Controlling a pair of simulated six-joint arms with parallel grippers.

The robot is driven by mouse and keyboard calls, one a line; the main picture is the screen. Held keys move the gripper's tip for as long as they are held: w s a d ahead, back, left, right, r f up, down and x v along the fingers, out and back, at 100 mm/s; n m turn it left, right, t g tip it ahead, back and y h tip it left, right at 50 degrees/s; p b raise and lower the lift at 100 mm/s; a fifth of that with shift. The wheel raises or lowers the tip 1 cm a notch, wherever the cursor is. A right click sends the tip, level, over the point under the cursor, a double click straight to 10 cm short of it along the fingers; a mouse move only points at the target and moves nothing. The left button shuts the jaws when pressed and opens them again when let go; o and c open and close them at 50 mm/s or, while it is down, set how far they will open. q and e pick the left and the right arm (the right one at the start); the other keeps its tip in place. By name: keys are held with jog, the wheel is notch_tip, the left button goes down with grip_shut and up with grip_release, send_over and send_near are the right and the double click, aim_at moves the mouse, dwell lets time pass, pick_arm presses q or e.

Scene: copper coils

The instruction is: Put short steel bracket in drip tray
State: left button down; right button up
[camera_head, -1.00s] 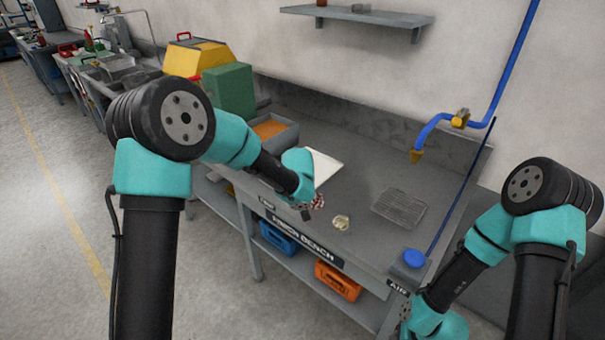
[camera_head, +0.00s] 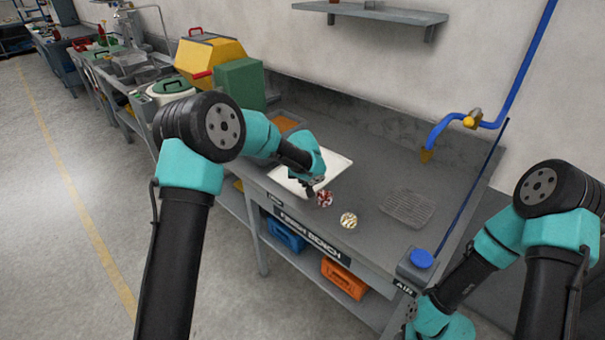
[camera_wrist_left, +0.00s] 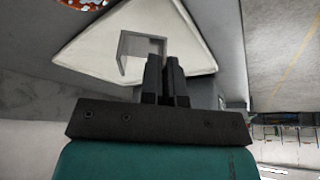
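In the left wrist view the fingers (camera_wrist_left: 166,68) stand close together with a narrow gap. The grey angled steel bracket (camera_wrist_left: 128,47) shows at the fingertips against the white tray, and the fingers appear closed on one end of it. Whether it touches the tray is unclear. My right arm hangs at the right, its gripper out of view.
A red-and-white coil (camera_head: 324,198) sits close to the left gripper and a pale coil (camera_head: 348,219) is right of it. A wire rack (camera_head: 407,208) lies further right. A green box (camera_head: 240,85) stands behind my left arm.

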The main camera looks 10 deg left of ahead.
pick_arm(q)
jog(key=w, duration=0.2)
jog(key=w+a, duration=0.1)
jog(key=w, duration=0.4)
jog(key=shift+w+a+f, duration=0.25)
jog(key=shift+f, duration=0.1)
jog(key=shift+f, duration=0.1)
jog(key=shift+f, duration=1.65)
jog(key=shift+f, duration=0.2)
jog(key=c, duration=1.3)
grip_release()
jog(key=shift+c, duration=0.2)
jog(key=shift+r, duration=0.15)
jog(key=v, duration=1.2)
